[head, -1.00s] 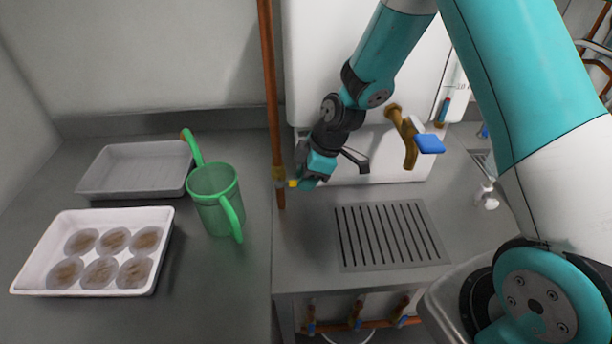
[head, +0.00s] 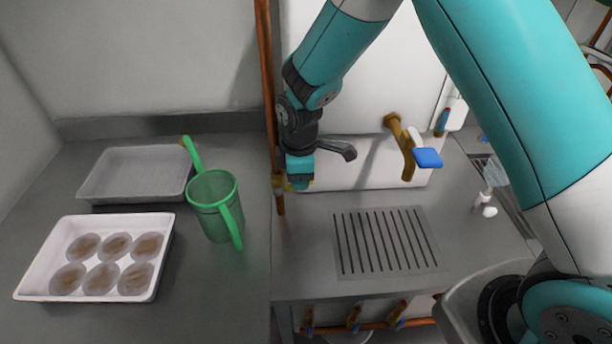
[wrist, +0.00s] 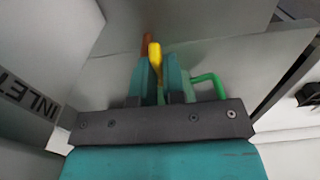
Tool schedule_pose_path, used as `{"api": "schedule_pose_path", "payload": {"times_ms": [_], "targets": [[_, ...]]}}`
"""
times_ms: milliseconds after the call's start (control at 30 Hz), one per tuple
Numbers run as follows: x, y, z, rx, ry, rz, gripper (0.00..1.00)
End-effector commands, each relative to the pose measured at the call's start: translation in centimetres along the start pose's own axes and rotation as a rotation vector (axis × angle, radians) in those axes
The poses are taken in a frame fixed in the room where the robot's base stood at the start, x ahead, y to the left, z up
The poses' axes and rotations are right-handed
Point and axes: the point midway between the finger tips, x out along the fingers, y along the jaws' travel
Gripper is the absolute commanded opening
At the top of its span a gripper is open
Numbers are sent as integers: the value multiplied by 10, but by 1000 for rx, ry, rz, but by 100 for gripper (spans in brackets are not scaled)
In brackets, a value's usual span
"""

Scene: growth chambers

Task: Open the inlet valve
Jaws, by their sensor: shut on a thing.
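The inlet valve (head: 279,182) sits on the vertical copper pipe (head: 268,90) at the left edge of the white unit. Its yellow handle (wrist: 155,55) stands between the two teal fingers of my gripper (wrist: 158,80) in the wrist view. My gripper (head: 291,186) is shut on this handle. In the head view the gripper hides most of the handle, so its exact angle cannot be told there. An INLET label (wrist: 28,95) shows at the left of the wrist view.
A green jug (head: 214,205) stands left of the valve, close to the pipe. A white tray of round dishes (head: 40,275) and an empty grey tray (head: 135,172) lie further left. A brass tap with a blue handle (head: 428,157) and a slotted drain (head: 388,240) are to the right.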

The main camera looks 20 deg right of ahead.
Motion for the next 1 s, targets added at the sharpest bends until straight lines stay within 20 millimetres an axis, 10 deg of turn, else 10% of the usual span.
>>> {"api": "schedule_pose_path", "payload": {"times_ms": [300, 433, 767, 1000], "targets": [[-1, 1, 0, 3, -10, 1, 0], [-1, 1, 0, 3, -9, 1, 36], [-3, 1, 0, 2, -8, 2, 36], [-40, 2, -1, 2, -4, 7, 36]]}}
